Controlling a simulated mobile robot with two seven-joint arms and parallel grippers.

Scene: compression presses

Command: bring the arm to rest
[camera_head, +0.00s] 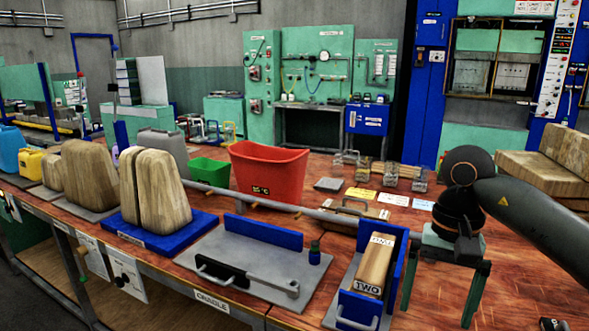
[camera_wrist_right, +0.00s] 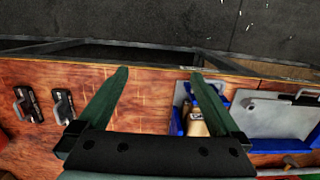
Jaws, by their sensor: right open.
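My right arm (camera_head: 540,225) reaches in from the right of the head view. My right gripper (camera_head: 437,312) points down, with its two green fingers spread wide. It is just right of a blue holder (camera_head: 398,262) with a wooden block marked TWO (camera_head: 375,266). In the right wrist view the gripper (camera_wrist_right: 158,80) has nothing between its fingers. Bare wooden tabletop and the table's edge show between and beyond them. The blue holder with the block appears behind the right finger in that view. My left gripper is in neither view.
A grey plate marked CRADLE (camera_head: 255,258) with a black clamp lies left of the holder. A blue base (camera_head: 155,236) carries wooden blocks. A red bin (camera_head: 268,172) and green bin (camera_head: 209,170) stand behind. Stacked wooden blocks (camera_head: 545,165) are at right. Two handles (camera_wrist_right: 45,105) lie near the table edge.

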